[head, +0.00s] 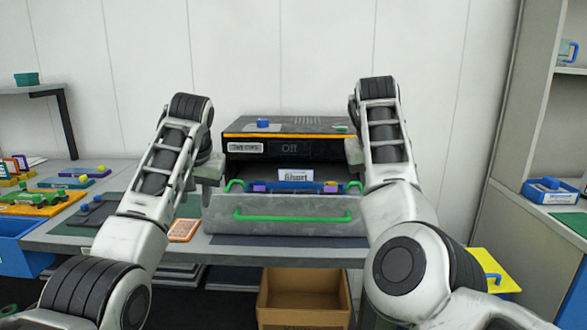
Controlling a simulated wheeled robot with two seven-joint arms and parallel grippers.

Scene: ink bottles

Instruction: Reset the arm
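My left arm comes in from the left. My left gripper (209,182) hangs at the left end of a grey translucent bin (290,228) with green handles. Its fingers are seen edge-on, so I cannot tell their opening or whether they touch the bin. My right gripper (353,150) is mostly hidden behind my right arm, near the right end of the black machine, and its fingers do not show clearly. Blue and purple items and a white label card (296,176) show at the top of the bin. No ink bottle can be clearly made out.
An orange calculator-like pad (184,230) and colourful items (35,202) lie on the table's left. A cardboard box (303,293) sits below the table. Shelving (535,225) stands at right.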

